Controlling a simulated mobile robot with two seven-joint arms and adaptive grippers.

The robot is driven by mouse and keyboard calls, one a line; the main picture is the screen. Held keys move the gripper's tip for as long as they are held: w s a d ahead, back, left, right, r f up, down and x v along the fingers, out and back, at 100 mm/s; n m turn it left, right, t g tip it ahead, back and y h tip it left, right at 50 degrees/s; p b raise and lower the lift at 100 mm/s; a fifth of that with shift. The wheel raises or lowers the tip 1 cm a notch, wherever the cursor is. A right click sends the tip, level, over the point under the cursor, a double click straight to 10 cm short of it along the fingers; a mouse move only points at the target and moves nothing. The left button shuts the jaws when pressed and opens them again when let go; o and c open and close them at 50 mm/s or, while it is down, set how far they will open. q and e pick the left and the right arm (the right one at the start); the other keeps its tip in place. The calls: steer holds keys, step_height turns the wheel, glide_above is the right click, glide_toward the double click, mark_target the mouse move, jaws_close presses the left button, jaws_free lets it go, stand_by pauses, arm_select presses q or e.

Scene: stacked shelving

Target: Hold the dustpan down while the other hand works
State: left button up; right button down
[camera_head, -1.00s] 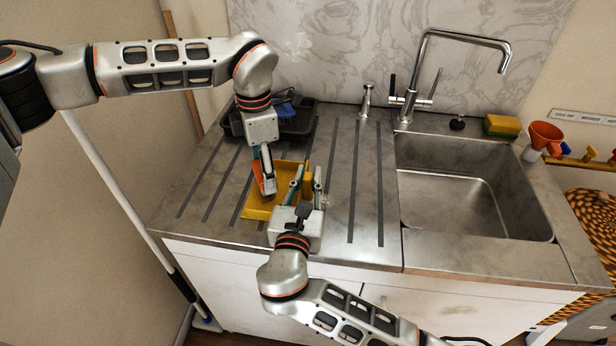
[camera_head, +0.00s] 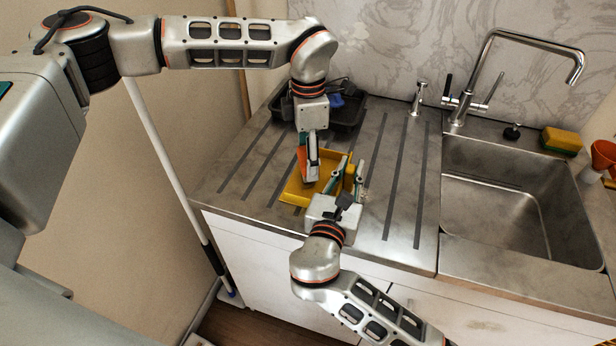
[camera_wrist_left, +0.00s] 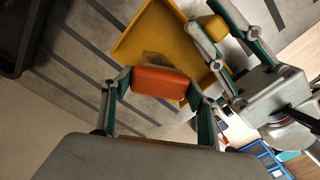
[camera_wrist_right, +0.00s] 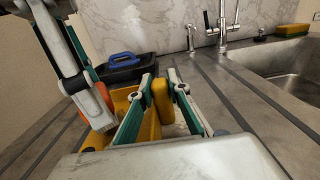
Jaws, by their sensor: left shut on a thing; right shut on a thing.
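The yellow dustpan (camera_head: 296,192) lies on the ribbed steel drainboard, near its front edge. It also shows in the left wrist view (camera_wrist_left: 148,32). My right gripper (camera_head: 352,170) is shut on the dustpan's yellow raised part, likely its handle; this part (camera_wrist_left: 215,28) shows between its fingers in the left wrist view. My left gripper (camera_head: 309,175) comes down over the pan's left side, shut on an orange block (camera_wrist_left: 160,83), perhaps a brush. Its underside is mostly hidden, so I cannot tell whether it touches the pan.
A dark tray (camera_head: 348,113) with a blue item (camera_head: 337,100) stands behind the dustpan. The sink (camera_head: 510,200), tap (camera_head: 490,75) and a yellow-green sponge (camera_head: 561,140) are to the right. The drainboard between dustpan and sink is clear. A white pole (camera_head: 165,165) leans at the left.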

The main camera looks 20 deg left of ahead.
arm_select(q)
steer(key=shift+f, duration=0.1)
steer(key=shift+f, duration=0.6)
steer(key=shift+f, duration=0.5)
stand_by(1.6)
steer(key=shift+s, duration=0.15)
